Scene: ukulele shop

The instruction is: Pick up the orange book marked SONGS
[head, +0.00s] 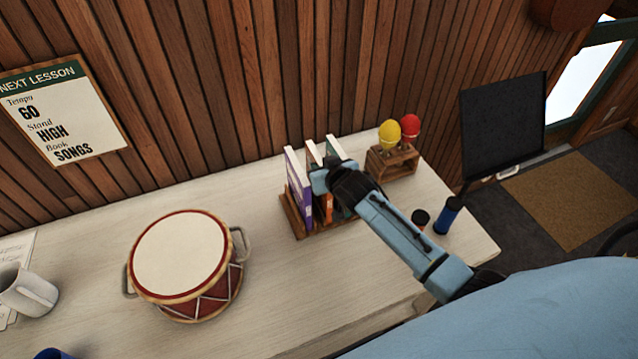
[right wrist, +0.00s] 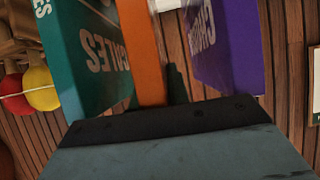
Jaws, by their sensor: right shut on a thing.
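The orange book (head: 327,208) stands in a wooden book rack (head: 291,217) on the counter, between a purple book (head: 300,190) and a teal book (head: 335,147). My right gripper (head: 323,178) is over the rack and shut on the orange book. The right wrist view shows the orange book (right wrist: 142,50) between the teal book (right wrist: 85,55) and the purple book (right wrist: 228,45). The arm hides much of the books in the head view, and the word SONGS on the orange cover cannot be read. My left gripper is not in view.
A drum (head: 185,262) stands left of the rack, a white mug (head: 27,292) farther left. A holder (head: 392,163) with yellow and red shakers is behind right. A blue cylinder (head: 448,216) stands near the counter's right edge. The plank wall (head: 240,90) is close behind.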

